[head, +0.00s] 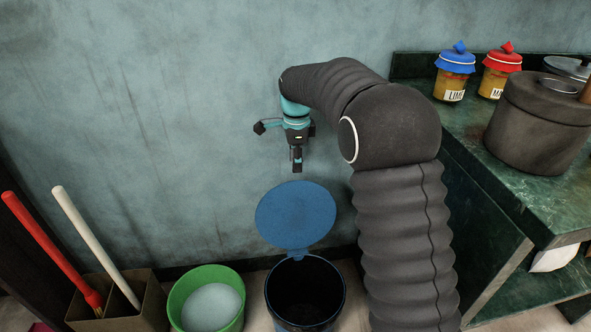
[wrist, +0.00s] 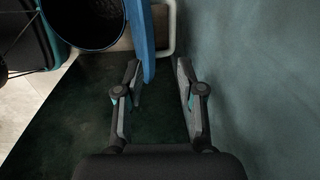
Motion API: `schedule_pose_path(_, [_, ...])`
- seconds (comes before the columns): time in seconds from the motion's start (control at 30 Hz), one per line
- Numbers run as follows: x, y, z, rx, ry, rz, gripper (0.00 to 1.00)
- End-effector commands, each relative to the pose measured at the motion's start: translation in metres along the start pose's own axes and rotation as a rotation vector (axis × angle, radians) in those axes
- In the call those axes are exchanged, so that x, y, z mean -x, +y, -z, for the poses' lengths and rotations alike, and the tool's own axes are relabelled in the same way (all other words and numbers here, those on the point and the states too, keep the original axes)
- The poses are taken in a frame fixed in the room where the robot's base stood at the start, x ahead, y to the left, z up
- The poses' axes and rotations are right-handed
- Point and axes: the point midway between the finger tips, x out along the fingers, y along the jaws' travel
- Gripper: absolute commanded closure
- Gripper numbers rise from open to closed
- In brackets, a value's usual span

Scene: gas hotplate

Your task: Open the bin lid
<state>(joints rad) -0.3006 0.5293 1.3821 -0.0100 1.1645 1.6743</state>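The bin (head: 305,322) stands on the floor by the wall with its dark inside showing. Its round blue lid (head: 296,215) is raised, standing up at the back of the opening against the wall side. My gripper (head: 296,168) is just above the lid's top edge, pointing down, with a small gap in the head view. In the wrist view my gripper (wrist: 157,78) has its fingers apart, with nothing held. The lid (wrist: 147,40) shows edge-on there, near the left finger. The bin's dark opening (wrist: 85,18) is at the top left.
A green bucket (head: 178,297) stands left of the bin. Left of it is a box (head: 140,312) holding a red-handled and a white-handled tool. A green counter (head: 470,150) with jars and a dark pot (head: 535,130) is at the right. The wall is close behind my gripper.

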Motion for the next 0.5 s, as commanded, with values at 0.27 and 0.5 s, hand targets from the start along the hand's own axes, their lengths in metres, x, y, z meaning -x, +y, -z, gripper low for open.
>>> schedule_pose_path(0.27, [0.0051, 0.0004, 0.0000, 0.000, 0.000, -0.001, 0.62])
schedule_pose_path(0.5, [-0.0003, 0.0010, -0.0020, 0.003, -0.001, 0.004, 1.00])
